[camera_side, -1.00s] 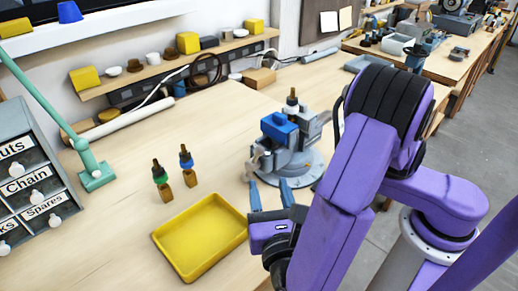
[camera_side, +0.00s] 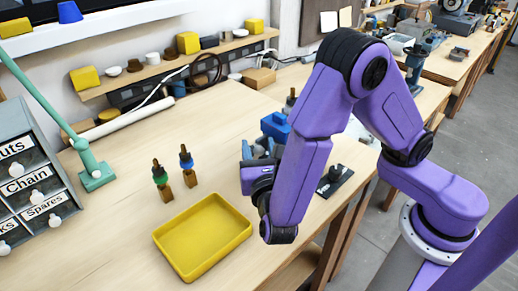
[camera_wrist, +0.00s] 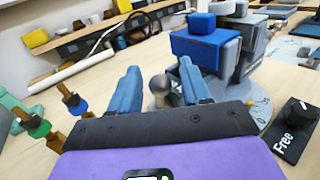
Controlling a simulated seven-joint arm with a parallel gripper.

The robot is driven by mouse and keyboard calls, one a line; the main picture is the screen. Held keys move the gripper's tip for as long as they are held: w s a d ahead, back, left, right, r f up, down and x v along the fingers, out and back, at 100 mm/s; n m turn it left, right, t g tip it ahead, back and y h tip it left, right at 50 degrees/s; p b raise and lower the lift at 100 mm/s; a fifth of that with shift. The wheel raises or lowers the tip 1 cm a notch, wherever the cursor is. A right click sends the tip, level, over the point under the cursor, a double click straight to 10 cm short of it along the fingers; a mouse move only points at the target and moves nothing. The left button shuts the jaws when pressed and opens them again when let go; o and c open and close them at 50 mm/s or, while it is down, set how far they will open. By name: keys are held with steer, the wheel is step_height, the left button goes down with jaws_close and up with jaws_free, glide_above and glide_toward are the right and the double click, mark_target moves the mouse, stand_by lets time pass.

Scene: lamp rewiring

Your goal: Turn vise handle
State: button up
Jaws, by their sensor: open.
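The grey vise (camera_wrist: 245,45) stands at the right of the wrist view with a blue block (camera_wrist: 205,45) at its top. In the side view my arm hides most of the vise, but the blue block (camera_side: 275,126) shows. The vise handle (camera_wrist: 160,86) shows a rounded grey knob between my two blue fingers in the wrist view. My gripper (camera_wrist: 160,82) is open around the knob's position, with a gap visible on each side. The side view shows my gripper (camera_side: 258,147) close to the vise's near left side. Whether a finger touches the handle is unclear.
A black dial plate marked "Free" (camera_wrist: 297,120) sits right of the vise. A yellow tray (camera_side: 203,240) lies in front on the bench. Green-collared (camera_side: 161,176) and blue-collared (camera_side: 187,160) upright parts stand left. Bench left of the vise is mostly clear.

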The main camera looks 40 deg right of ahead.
jaws_close()
steer(key=w+n+g, duration=0.1)
steer(key=w+n+g+y, duration=0.1)
steer(key=g, duration=0.1)
steer(key=shift+r, duration=0.25)
steer(key=shift+w+n+g+y, duration=0.4)
steer(key=shift+w+g+y, duration=0.15)
steer(key=shift+g, duration=0.25)
steer(key=shift+w+d+f+n+g, duration=0.1)
steer(key=shift+w+f+n+g, duration=0.1)
steer(key=shift+w+n+g, duration=0.45)
steer(key=shift+s+m, duration=0.1)
steer(key=shift+m, duration=0.15)
